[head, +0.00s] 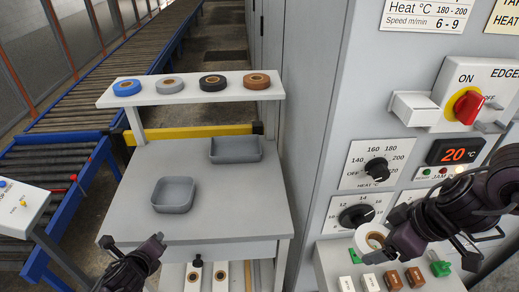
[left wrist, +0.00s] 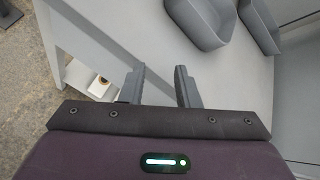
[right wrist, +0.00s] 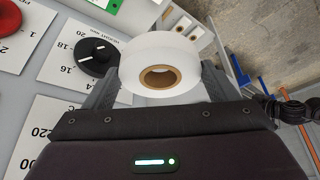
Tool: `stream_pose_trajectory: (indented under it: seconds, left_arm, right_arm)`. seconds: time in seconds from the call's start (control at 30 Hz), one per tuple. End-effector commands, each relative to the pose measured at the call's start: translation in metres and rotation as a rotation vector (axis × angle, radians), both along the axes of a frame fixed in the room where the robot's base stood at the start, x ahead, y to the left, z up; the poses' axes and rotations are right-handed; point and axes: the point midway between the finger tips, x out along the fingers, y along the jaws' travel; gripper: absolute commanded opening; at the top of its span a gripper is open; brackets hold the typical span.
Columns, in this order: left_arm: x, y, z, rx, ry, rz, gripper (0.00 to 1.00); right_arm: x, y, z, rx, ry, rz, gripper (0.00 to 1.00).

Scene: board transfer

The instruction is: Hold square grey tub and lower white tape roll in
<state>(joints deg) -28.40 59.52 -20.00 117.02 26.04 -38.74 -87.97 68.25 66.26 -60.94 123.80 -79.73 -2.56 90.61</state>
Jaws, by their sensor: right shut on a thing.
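The square grey tub (head: 174,208) sits on the grey table at its left middle, empty. Grey tubs also show at the top of the left wrist view, partly cut off. The white tape roll (right wrist: 150,50) with a brown core is between the fingers of my right gripper (right wrist: 155,88), which is shut on it. In the head view the roll (head: 361,238) is over the panel shelf at right, far from the tub. My left gripper (head: 130,245) is open and empty at the table's front left edge, apart from the tub. Its spread fingers show in the left wrist view (left wrist: 160,88).
A wider grey tub (head: 236,156) stands behind and right of the square one. Blue (head: 127,88), grey (head: 170,85), black (head: 212,83) and brown (head: 257,82) rolls lie on a raised shelf. The machine cabinet (head: 312,130) stands right of the table (head: 240,205).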

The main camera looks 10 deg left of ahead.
Motion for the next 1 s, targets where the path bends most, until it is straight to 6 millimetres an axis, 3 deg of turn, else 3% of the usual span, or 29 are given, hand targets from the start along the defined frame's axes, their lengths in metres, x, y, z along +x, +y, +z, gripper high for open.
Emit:
stream_pose_trajectory:
  seconds: [0.1, 0.3, 0.57, 1.0]
  left_arm:
    - [0.016, 0.026, 0.019, 0.276, -0.036, -0.199, 0.29]
    - [0.031, 0.047, 0.040, 0.551, -0.072, -0.380, 0.29]
    - [0.050, 0.052, 0.037, 0.596, -0.083, -0.402, 0.29]
    - [0.117, 0.061, 0.010, 0.591, -0.081, -0.403, 0.29]
  right_arm:
    - [0.000, 0.000, 0.001, 0.001, -0.001, 0.003, 0.55]
    - [0.000, 0.000, 0.002, 0.001, -0.001, 0.006, 0.55]
    - [0.000, 0.000, -0.001, 0.001, -0.001, 0.006, 0.55]
    - [0.000, 0.000, -0.003, 0.001, -0.001, 0.006, 0.55]
